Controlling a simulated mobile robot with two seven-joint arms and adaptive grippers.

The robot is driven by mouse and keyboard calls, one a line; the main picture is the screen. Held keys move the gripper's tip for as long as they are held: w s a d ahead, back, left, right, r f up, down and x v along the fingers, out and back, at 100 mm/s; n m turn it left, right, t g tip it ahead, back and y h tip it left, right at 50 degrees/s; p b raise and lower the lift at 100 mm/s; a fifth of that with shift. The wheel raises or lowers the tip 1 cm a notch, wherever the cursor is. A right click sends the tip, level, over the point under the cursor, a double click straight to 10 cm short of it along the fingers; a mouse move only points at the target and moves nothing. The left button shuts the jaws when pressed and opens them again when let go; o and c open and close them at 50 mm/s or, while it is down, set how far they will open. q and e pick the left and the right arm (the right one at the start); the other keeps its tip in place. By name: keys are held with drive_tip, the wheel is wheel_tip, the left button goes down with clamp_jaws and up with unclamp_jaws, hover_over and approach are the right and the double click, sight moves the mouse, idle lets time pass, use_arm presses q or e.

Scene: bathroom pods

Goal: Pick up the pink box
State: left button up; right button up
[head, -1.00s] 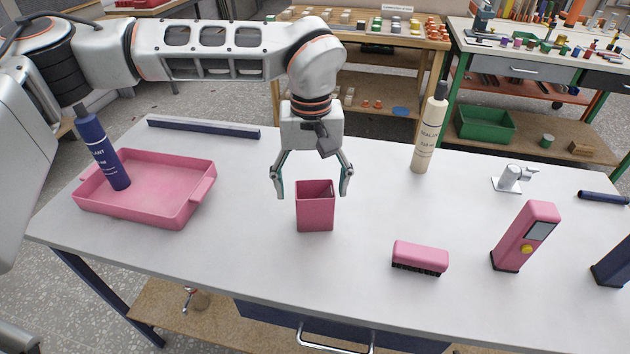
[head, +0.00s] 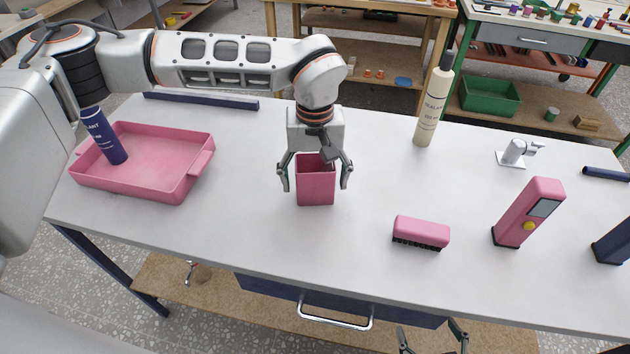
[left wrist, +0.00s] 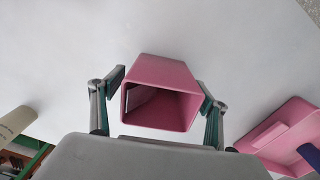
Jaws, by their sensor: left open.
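The pink box (head: 316,188) is an open-topped, hollow box standing upright on the white table. My left gripper (head: 314,186) points down over it, open, with one finger on each side of the box. In the left wrist view, the box (left wrist: 160,106) sits between the fingers of the left gripper (left wrist: 161,85), its open mouth toward the camera. The right finger looks very close to the box wall; contact cannot be told. My right gripper (head: 432,337) shows only partly at the bottom edge, its fingers apart and empty, below the tabletop's front edge.
A pink tray (head: 130,187) holding a blue tube (head: 105,138) is at left. A pink brush (head: 421,231), a pink device (head: 528,212), a cream sealant bottle (head: 433,105) and a faucet (head: 514,151) stand right. A dark bar (head: 200,101) lies behind. Table around the box is clear.

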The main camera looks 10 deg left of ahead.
use_arm(q)
drive_tip(key=c, duration=1.2)
drive_tip(key=shift+r, duration=0.1)
